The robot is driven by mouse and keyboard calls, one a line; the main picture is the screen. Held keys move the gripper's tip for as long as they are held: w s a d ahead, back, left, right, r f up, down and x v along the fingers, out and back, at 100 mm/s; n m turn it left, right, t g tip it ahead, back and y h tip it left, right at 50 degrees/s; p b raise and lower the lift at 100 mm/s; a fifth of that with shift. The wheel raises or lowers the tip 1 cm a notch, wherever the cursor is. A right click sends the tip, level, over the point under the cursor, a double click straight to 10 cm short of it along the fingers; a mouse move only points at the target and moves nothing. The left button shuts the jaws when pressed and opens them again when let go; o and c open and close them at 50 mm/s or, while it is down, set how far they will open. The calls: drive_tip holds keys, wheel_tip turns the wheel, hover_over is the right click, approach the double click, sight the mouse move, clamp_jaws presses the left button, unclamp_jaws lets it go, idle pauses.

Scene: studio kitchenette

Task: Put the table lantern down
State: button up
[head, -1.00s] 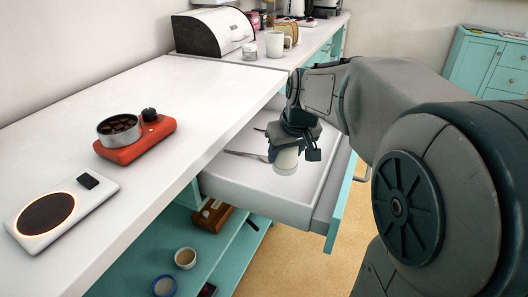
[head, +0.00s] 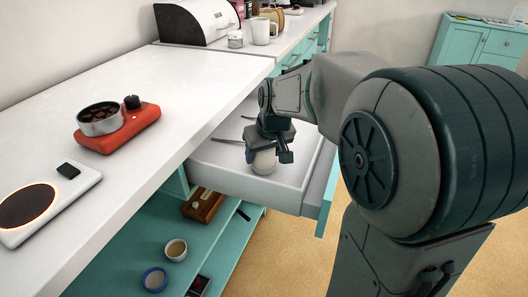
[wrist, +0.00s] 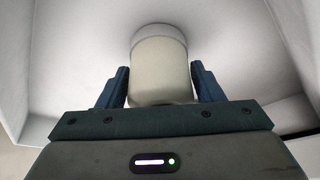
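The table lantern (head: 263,162) is a small pale cylinder, seen at the open drawer (head: 225,176). In the wrist view the lantern (wrist: 160,75) is cream with a white band at its far end, and it stands between the two dark fingers of my gripper (wrist: 160,84). In the head view my gripper (head: 268,148) points down into the drawer and covers the lantern's upper part. I cannot tell whether the lantern's far end touches the drawer floor.
A utensil (head: 229,141) lies in the drawer, left of the lantern. The drawer walls are close around my gripper. The white counter (head: 165,85) holds a red burner with a pot (head: 118,125) and a white hot plate (head: 45,200). Cups (head: 176,250) stand on the shelf below.

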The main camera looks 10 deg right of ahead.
drive_tip(key=shift+o, duration=0.8)
drive_tip(key=shift+r, duration=0.3)
drive_tip(key=p+v, duration=0.3)
drive_tip(key=v, duration=0.8)
drive_tip(key=shift+s+r, duration=0.15)
drive_tip(key=shift+r, duration=0.2)
